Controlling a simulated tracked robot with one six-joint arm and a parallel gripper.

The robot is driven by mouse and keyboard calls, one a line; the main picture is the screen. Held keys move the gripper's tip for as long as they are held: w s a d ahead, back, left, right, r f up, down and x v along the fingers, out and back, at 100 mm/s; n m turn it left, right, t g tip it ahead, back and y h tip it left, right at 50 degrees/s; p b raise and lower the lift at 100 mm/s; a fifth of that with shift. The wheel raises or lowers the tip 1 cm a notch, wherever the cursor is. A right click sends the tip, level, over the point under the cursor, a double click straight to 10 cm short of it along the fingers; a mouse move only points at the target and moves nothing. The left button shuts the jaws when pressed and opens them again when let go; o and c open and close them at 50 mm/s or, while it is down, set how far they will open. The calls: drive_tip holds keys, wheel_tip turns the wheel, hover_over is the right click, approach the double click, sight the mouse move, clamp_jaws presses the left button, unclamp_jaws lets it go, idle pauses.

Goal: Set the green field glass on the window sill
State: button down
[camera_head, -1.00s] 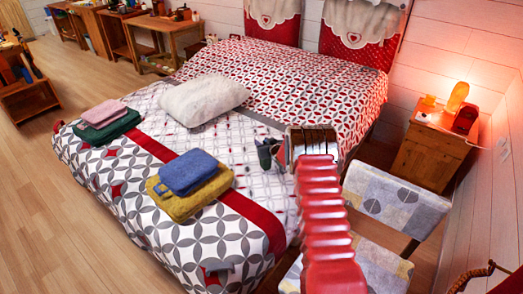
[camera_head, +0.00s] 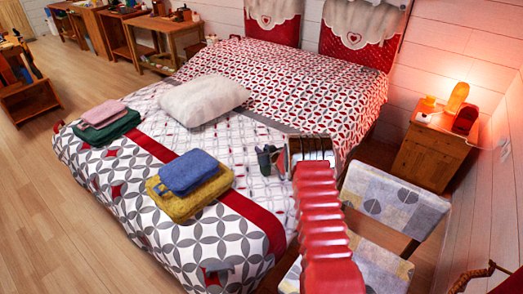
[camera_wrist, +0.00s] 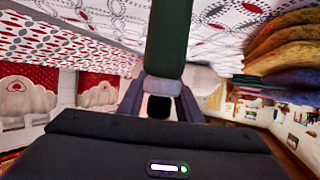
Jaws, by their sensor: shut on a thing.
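The green field glass (camera_head: 264,158) is a small dark green shape over the bed in the head view, just left of my gripper (camera_head: 282,160). In the wrist view it is a dark green block (camera_wrist: 168,40) at the top middle, between the fingers of my gripper (camera_wrist: 160,88). The gripper is shut on it. My red arm hides part of the scene behind it in the head view. I cannot tell whether the field glass touches the bed cover. I cannot make out a window sill in either view.
The bed (camera_head: 290,85) fills the middle, with a white pillow (camera_head: 203,99) and folded blue (camera_head: 188,172) and yellow (camera_head: 178,207) towels. A chair (camera_head: 393,200) stands right of my arm. A wooden nightstand (camera_head: 427,158) holds an orange bottle and lamp.

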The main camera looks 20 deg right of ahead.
drive_tip(key=c, duration=1.3)
unclamp_jaws()
drive_tip(key=shift+s, duration=0.1)
drive_tip(key=shift+v, duration=6)
drive_tip(key=shift+r, duration=0.1)
